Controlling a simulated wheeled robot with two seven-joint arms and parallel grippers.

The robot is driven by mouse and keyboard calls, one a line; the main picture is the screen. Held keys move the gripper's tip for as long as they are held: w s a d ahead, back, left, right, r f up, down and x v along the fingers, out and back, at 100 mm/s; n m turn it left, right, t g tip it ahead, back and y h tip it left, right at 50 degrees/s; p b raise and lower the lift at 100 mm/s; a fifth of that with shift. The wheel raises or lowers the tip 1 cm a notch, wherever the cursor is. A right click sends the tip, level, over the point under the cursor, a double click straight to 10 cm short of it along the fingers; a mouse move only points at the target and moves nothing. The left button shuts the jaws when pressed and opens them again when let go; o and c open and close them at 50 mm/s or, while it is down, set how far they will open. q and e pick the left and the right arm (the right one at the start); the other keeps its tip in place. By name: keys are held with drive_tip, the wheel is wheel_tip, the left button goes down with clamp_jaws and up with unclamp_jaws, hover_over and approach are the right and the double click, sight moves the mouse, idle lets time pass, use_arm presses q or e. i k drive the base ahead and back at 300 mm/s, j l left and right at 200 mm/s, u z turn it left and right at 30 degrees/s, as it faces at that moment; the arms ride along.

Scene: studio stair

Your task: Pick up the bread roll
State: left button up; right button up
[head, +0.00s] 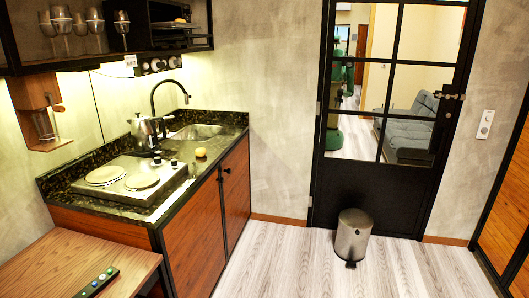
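A small round pale-yellow thing, which looks like the bread roll (200,152), rests on the dark stone countertop (222,150) near its front edge, between the sink and the hob. It is too small to make out its surface. Neither of my grippers shows in the head view.
A metal moka pot (145,130) stands at the back of the two-plate hob (140,180). The sink (195,132) has a tall black faucet (168,90). A wooden table (85,262) holds a remote-like bar (97,281). A bin (352,237) stands before the door; the floor beside the cabinets is clear.

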sight(201, 151)
drive_tip(key=i+z, duration=0.1)
drive_tip(key=i, duration=0.8)
drive_tip(key=i+j, duration=0.2)
drive_tip(key=i, duration=0.7)
drive_tip(key=l+z, duration=0.05)
